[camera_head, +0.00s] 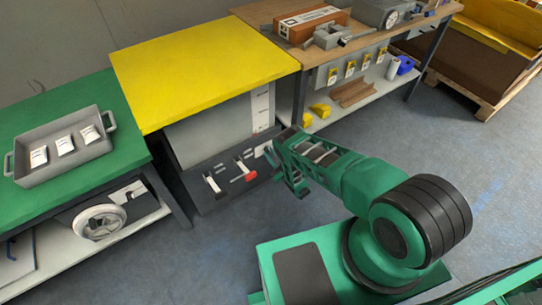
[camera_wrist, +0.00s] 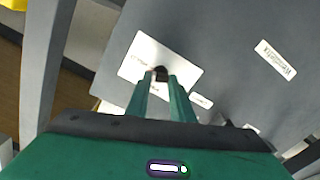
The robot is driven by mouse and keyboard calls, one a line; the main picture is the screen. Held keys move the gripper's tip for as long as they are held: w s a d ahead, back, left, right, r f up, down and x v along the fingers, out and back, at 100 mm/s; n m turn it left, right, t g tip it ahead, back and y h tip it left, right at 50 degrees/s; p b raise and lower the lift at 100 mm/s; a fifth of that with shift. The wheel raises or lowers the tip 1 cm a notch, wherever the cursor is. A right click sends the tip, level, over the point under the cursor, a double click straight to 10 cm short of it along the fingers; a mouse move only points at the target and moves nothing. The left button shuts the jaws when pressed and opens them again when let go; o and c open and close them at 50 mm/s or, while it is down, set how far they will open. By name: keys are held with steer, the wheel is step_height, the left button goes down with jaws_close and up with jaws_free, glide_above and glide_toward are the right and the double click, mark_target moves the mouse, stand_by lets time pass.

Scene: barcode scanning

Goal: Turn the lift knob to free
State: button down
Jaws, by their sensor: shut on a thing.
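The lift knob (camera_wrist: 161,72) shows in the wrist view as a small dark piece between my fingertips, in front of a white label plate (camera_wrist: 148,52) on a grey panel. My gripper (camera_wrist: 161,84) is shut on it. Most of the knob is hidden by the fingers, and its setting cannot be read. In the head view my gripper (camera_head: 275,155) reaches the right side of the dark control panel (camera_head: 215,200) under the yellow table top. The knob itself is hidden there by my arm.
The panel has white-handled levers (camera_head: 212,183) and a red part (camera_head: 251,176) left of my gripper. A green table (camera_head: 60,190) with a grey tray (camera_head: 62,165) stands left. A wooden workbench (camera_head: 300,35) stands behind right. The floor in front is clear.

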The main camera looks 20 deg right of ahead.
steer(key=n, duration=1.3)
steer(key=shift+s+a+f, duration=0.15)
steer(key=shift+a+f, duration=0.15)
steer(key=shift+n, duration=0.3)
steer(key=c, duration=1.7)
jaws_free()
steer(key=shift+f, duration=0.1)
steer(key=shift+o, duration=0.8)
steer(key=shift+d, duration=0.1)
